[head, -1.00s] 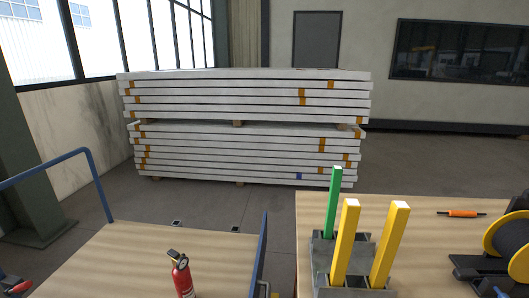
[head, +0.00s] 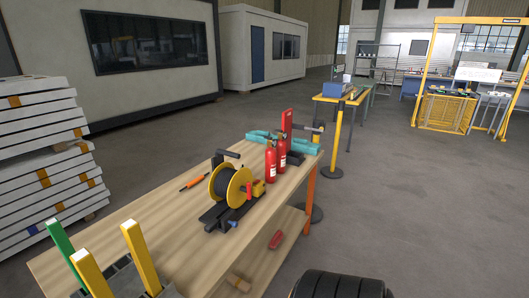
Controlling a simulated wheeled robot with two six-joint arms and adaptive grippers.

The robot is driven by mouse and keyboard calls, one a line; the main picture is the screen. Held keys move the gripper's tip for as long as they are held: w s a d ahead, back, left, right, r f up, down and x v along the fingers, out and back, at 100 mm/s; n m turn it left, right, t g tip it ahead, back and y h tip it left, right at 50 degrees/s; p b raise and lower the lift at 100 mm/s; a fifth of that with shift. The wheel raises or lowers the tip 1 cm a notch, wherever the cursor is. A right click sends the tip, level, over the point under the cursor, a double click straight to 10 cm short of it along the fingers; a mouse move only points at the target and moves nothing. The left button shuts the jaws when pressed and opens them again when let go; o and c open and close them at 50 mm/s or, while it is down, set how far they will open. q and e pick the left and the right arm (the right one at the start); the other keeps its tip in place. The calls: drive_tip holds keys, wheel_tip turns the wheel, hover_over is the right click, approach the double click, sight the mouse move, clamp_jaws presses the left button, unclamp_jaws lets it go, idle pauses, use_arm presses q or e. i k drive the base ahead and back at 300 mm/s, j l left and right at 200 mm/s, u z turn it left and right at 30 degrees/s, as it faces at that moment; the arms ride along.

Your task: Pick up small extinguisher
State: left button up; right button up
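Two red fire extinguishers stand upright side by side near the far end of the wooden table (head: 165,235). The nearer one (head: 271,166) is to the left and the other (head: 282,154) is just behind it to the right. They look alike in size, so I cannot tell which one is the small extinguisher. Neither of my grippers is in view.
On the table are a yellow-and-black reel (head: 231,187), an orange-handled tool (head: 194,179), a teal item (head: 303,144) and a red upright piece (head: 287,123). Green (head: 61,243) and yellow bars (head: 142,258) stand at the near end. Open floor (head: 410,200) lies right.

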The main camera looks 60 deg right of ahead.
sight(270, 152)
drive_tip(key=z, duration=0.45)
drive_tip(key=k+z, duration=0.1)
drive_tip(key=z, duration=0.75)
drive_tip(key=k+z, duration=0.1)
drive_tip(key=z, duration=0.75)
drive_tip(key=i+u, duration=0.1)
drive_tip(key=u, duration=0.3)
drive_tip(key=l+u, duration=0.15)
drive_tip(key=u, duration=0.25)
drive_tip(key=i+l+u, duration=0.1)
drive_tip(key=u, duration=0.3)
drive_tip(key=l+u, duration=0.15)
drive_tip(key=u, duration=0.2)
drive_tip(key=i+l+u, duration=0.15)
drive_tip(key=l+u, duration=0.3)
drive_tip(key=l, duration=0.95)
drive_tip(key=k+l+u, duration=0.1)
drive_tip(key=l+u, duration=0.35)
drive_tip(key=l, duration=0.95)
